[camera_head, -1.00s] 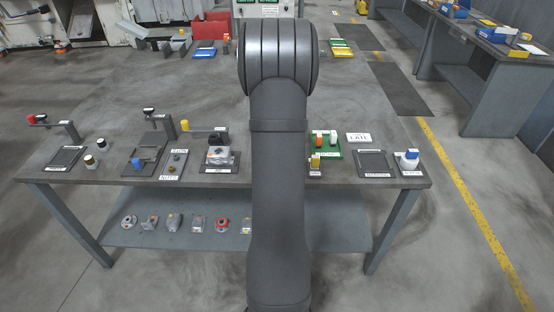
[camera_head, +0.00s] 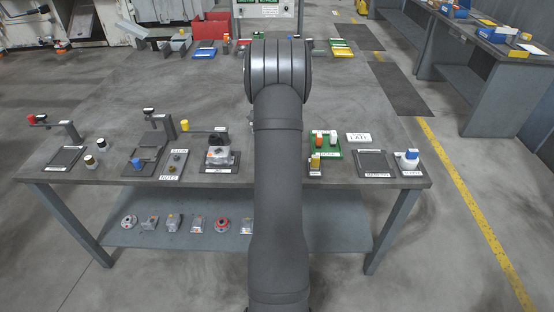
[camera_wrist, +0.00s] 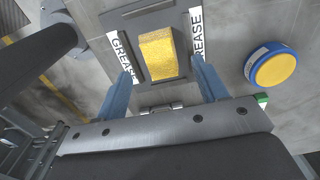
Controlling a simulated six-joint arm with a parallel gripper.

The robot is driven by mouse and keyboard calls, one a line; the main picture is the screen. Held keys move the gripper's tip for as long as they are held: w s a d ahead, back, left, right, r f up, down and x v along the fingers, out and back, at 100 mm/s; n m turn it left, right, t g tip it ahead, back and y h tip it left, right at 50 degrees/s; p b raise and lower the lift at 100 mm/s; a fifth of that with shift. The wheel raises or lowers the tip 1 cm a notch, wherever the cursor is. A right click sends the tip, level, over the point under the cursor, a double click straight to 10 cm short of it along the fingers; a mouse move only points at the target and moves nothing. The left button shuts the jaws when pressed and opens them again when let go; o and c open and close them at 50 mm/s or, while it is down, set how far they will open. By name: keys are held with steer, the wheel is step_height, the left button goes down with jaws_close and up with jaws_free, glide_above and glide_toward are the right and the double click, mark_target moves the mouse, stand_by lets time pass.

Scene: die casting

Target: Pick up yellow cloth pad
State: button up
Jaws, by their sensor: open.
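The yellow cloth pad (camera_wrist: 158,55) is a thick rectangular block in the wrist view. It lies in a dark grey holder (camera_wrist: 183,19) between two white labels reading GREASE. My gripper (camera_wrist: 160,66) is open, with one blue finger toward the pad's left side and one toward its right. The jaws are empty, and I cannot tell how far above the pad the fingertips are. In the head view my arm covers the middle of the table and hides the gripper; I cannot make out the pad there.
A round blue tin with a yellow top (camera_wrist: 274,66) stands right of the pad. A white label reading GREASE (camera_wrist: 197,33) lies between them. In the head view, the grey table (camera_head: 110,100) holds fixtures and small parts along its near edge. Its left middle area is clear.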

step_height(320, 180, down, 3)
steer(key=shift+f, duration=0.1)
steer(key=c, duration=1)
steer(key=shift+c, duration=0.2)
steer(key=shift+r, duration=0.5)
steer(key=r, duration=0.3)
steer(key=shift+s+d+r, duration=0.1)
steer(key=shift+d+r, duration=0.25)
steer(key=shift+r, duration=0.05)
steer(key=s+d+r, duration=0.5)
steer(key=d+r, duration=0.1)
steer(key=d, duration=0.3)
steer(key=shift+s+d+r, duration=0.2)
steer(key=shift+s, duration=0.15)
